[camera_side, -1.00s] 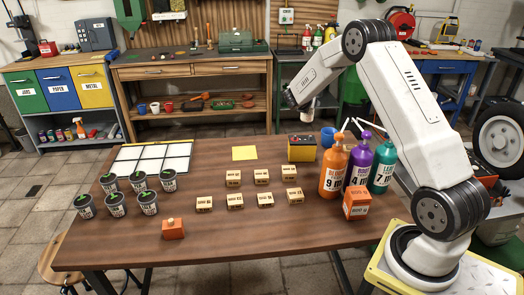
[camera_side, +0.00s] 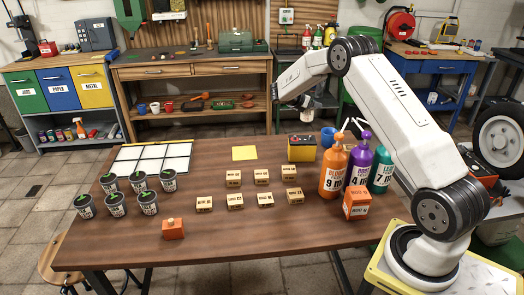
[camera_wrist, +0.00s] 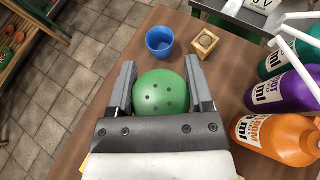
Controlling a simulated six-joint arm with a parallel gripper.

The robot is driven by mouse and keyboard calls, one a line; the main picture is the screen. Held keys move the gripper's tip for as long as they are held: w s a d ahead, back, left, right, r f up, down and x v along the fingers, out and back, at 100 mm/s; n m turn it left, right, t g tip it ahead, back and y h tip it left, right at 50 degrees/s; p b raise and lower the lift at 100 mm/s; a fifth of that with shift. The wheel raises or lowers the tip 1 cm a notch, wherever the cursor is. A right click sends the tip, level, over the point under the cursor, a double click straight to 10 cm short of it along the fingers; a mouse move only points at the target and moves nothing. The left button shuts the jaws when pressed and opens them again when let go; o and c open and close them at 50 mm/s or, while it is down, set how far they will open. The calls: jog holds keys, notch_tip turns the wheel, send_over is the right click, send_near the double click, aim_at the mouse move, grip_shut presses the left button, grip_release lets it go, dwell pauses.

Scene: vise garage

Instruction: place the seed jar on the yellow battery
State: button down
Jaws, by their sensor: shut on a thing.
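The seed jar (camera_wrist: 161,92) shows in the wrist view as a round green lid with dark dots. My gripper (camera_wrist: 159,78) is shut around it, one finger on each side. The jar's body is hidden under the lid in this view. The yellow battery (camera_side: 302,149), yellow with a dark top, stands upright near the back edge of the table, below my arm. I see nothing resting on its top.
Orange (camera_side: 333,172), purple (camera_side: 359,160) and teal (camera_side: 382,172) bottles stand right of the battery, with an orange box (camera_side: 356,204) in front. A blue cup (camera_wrist: 160,41) and a small wooden block (camera_wrist: 205,42) stand nearby. Several small boxes and dark cups fill the table's middle and left.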

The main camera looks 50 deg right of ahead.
aim_at(309, 118)
jog(key=shift+f, duration=3.05)
jog(key=shift+f, duration=1.85)
jog(key=shift+f, duration=0.1)
grip_release()
jog(key=v, duration=1.2)
jog(key=shift+a, duration=0.1)
